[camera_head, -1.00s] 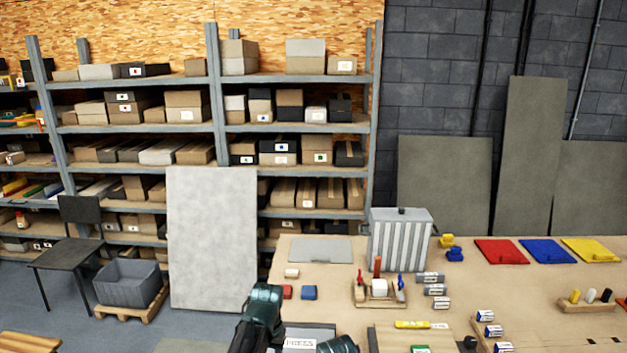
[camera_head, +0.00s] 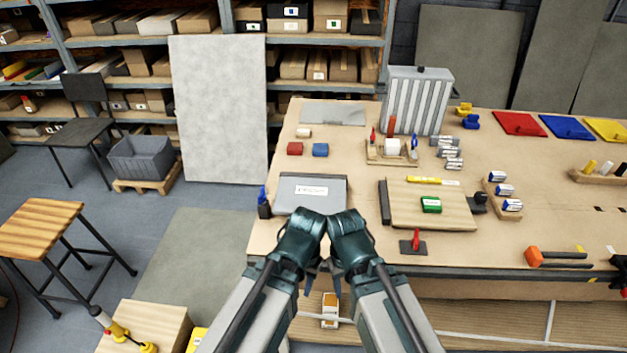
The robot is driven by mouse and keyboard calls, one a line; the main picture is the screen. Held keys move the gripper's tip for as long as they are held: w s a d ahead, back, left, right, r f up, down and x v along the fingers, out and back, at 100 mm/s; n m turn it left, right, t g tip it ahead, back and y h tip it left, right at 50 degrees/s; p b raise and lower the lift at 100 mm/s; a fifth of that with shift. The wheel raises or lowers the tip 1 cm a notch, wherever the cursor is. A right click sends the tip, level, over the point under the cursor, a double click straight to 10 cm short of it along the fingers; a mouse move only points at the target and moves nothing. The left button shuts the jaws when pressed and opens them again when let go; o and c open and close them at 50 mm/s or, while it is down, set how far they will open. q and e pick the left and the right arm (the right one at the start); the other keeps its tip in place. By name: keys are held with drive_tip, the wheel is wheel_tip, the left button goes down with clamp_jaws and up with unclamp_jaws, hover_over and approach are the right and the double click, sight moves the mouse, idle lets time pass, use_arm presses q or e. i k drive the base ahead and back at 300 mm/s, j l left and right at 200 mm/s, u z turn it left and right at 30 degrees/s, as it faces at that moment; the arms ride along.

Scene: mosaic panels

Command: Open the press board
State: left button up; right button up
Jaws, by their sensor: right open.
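My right gripper (camera_head: 336,282) is small and dark, pointing down between the arms below the table's front edge. It is open and apart from the board. My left gripper (camera_head: 309,282) is beside it, mostly hidden; I cannot tell its jaw state.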

sight(327, 197)
drive_tip(key=k+j, duration=0.3)
drive_tip(key=k, duration=0.2)
drive_tip(key=k+z, duration=0.1)
drive_tip(key=z, duration=1)
